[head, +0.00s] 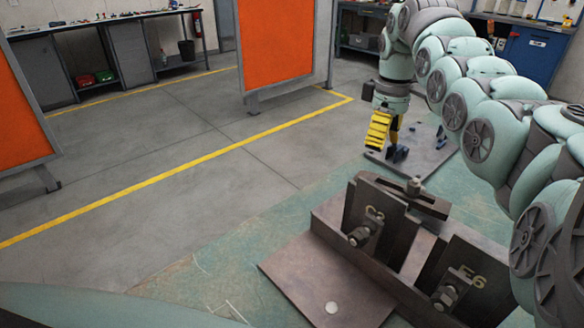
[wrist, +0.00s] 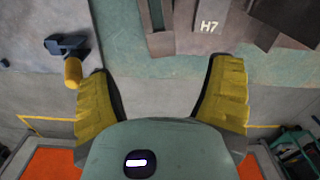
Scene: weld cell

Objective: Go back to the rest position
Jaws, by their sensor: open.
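My gripper (head: 385,132) hangs from my arm at the upper right of the head view, fingers down, above or beside a flat metal plate (head: 428,150). In the wrist view its two yellow fingers (wrist: 160,85) are spread wide, with nothing held between them. A dark blue clamp-like part (head: 397,154) stands on the plate just under the fingers in the head view. In the wrist view a dark blue part (wrist: 66,44) with a yellow end (wrist: 73,73) lies outside the left finger.
A steel fixture (head: 312,262) with upright brackets marked C3 and E6 stands below my arm. Orange screens (head: 275,40) stand at the back and left. A workbench (head: 108,22) lines the back left wall.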

